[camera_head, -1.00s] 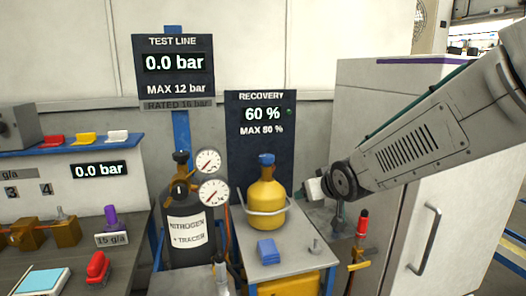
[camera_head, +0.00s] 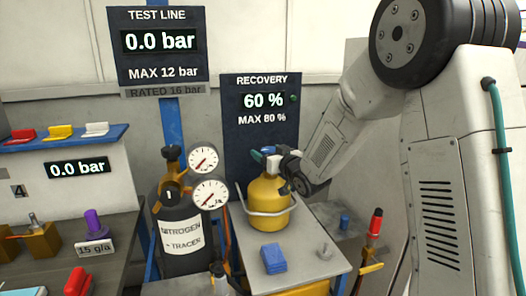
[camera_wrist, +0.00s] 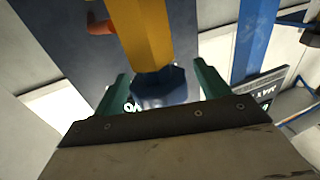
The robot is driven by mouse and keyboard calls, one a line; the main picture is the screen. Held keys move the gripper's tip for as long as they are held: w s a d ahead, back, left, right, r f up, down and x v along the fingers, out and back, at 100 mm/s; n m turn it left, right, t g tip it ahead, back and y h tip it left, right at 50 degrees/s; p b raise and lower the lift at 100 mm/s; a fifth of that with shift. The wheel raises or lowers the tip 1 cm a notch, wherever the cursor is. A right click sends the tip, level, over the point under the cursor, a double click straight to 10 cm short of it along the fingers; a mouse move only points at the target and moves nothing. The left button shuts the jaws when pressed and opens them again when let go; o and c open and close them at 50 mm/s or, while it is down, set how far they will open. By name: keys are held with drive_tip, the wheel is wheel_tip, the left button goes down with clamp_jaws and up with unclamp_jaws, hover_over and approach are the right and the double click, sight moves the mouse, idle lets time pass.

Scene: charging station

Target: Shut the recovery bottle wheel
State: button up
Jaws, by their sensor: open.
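The yellow recovery bottle (camera_head: 268,205) stands upright on a small grey table in the head view. Its blue wheel (camera_wrist: 160,86) sits on top; in the head view, my gripper largely covers it. My gripper (camera_head: 268,160) is at the bottle's top, reaching in from the right. In the wrist view, the green fingers of my gripper (camera_wrist: 163,80) are apart on either side of the blue wheel, with a gap on each side. The bottle's yellow part (camera_wrist: 145,32) shows beyond the wheel. The recovery display (camera_head: 262,100) reads 60 %, MAX 80 %.
A black nitrogen cylinder (camera_head: 183,235) with two gauges stands close left of the bottle. A blue block (camera_head: 273,258) and a small grey knob (camera_head: 324,250) are on the table (camera_head: 300,278) in front. A red-topped fitting (camera_head: 375,222) stands to the right.

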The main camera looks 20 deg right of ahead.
drive_tip(key=shift+x, duration=0.85)
drive_tip(key=c, duration=1)
drive_tip(key=shift+a, duration=0.15)
